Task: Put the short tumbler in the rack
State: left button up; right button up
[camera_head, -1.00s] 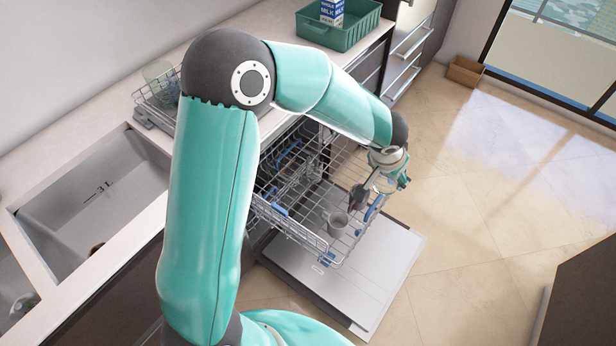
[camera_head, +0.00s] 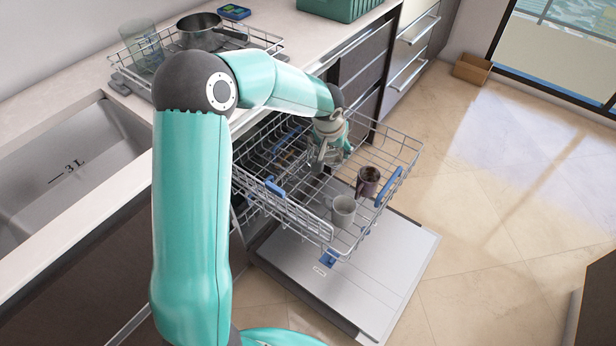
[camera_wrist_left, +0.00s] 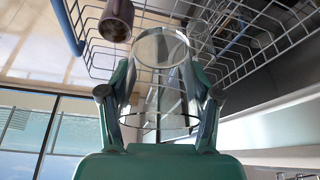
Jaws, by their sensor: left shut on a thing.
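The short tumbler is clear glass (camera_wrist_left: 161,48); in the left wrist view it sits between the two fingers of my left gripper (camera_wrist_left: 162,92), which is shut on it. In the head view my left gripper (camera_head: 331,142) is over the far inner part of the pulled-out wire dishwasher rack (camera_head: 299,226). The tumbler is mostly lost against the gripper and wires there, and I cannot tell whether it touches the rack. The rack also shows behind the tumbler in the left wrist view (camera_wrist_left: 262,42). My right gripper is not in view.
The open dishwasher door (camera_head: 385,275) lies below. On the counter, a wire drainer (camera_head: 262,38) holds a clear glass (camera_head: 143,48) and a pot (camera_head: 200,31). A green crate (camera_head: 340,9) stands behind.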

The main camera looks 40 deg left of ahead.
pick_arm(q)
jog(key=s+a+f+n+b, duration=0.1)
jog(key=a+f+n+b, duration=0.1)
jog(key=a+f+b, duration=0.5)
jog(key=shift+y, duration=0.3)
jog(key=f+b, duration=0.2)
jog(key=f, duration=0.2)
jog(key=a+f+b, duration=0.1)
jog(key=f+b, duration=0.2)
jog(key=f, duration=0.1)
jog(key=f+b, duration=0.2)
jog(key=f, duration=0.2)
jog(key=shift+s+a+f+b, duration=0.2)
jog(key=shift+f+b, duration=0.1)
jog(key=shift+b, duration=0.1)
jog(key=shift+f+b, duration=0.6)
jog(key=shift+b, duration=0.1)
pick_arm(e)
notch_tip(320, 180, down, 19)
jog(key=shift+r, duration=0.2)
pick_arm(q)
jog(key=o, duration=1.5)
jog(key=shift+d, duration=0.1)
